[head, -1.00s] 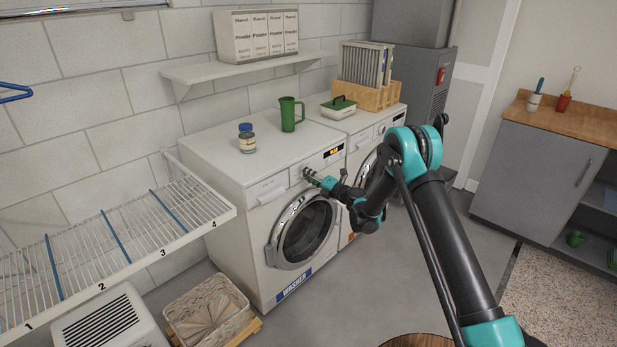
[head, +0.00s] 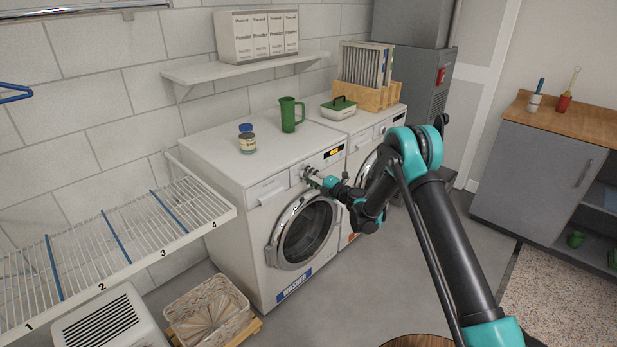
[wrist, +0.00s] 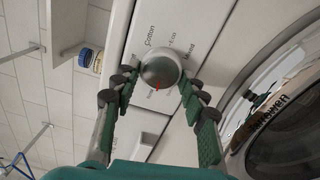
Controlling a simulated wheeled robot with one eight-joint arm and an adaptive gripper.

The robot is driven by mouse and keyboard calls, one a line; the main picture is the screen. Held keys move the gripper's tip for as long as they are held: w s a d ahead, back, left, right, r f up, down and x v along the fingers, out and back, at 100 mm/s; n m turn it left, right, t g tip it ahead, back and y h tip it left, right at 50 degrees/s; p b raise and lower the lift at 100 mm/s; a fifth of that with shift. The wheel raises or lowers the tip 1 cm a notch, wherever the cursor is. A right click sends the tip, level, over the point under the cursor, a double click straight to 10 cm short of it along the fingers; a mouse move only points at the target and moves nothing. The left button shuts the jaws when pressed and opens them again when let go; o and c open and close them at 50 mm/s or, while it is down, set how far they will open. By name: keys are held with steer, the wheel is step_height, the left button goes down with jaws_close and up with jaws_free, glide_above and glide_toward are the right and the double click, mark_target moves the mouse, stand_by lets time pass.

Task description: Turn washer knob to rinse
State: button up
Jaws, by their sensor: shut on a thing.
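The washer (head: 255,235) stands against the wall with its door shut. Its round silver knob (wrist: 160,68) is on the front panel, with a red pointer mark toward the bottom of the wrist view. Labels around it include Cotton, Eco and Mixed; the small label beside the red mark is too blurred to read surely. My gripper (wrist: 157,78) is shut on the knob, one green-padded finger on each side. In the head view my gripper (head: 311,177) reaches the panel left of the lit display (head: 334,151) and largely hides the knob.
A jar with a blue lid (head: 247,139) and a green mug (head: 290,115) stand on the washer top. A second machine (head: 385,123) stands to the right. A wire rack (head: 130,235) juts out at left, above a basket (head: 208,308). Open floor lies in front.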

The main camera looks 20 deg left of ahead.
steer(key=o, duration=1.1)
steer(key=shift+o, duration=0.2)
steer(key=v, duration=1.2)
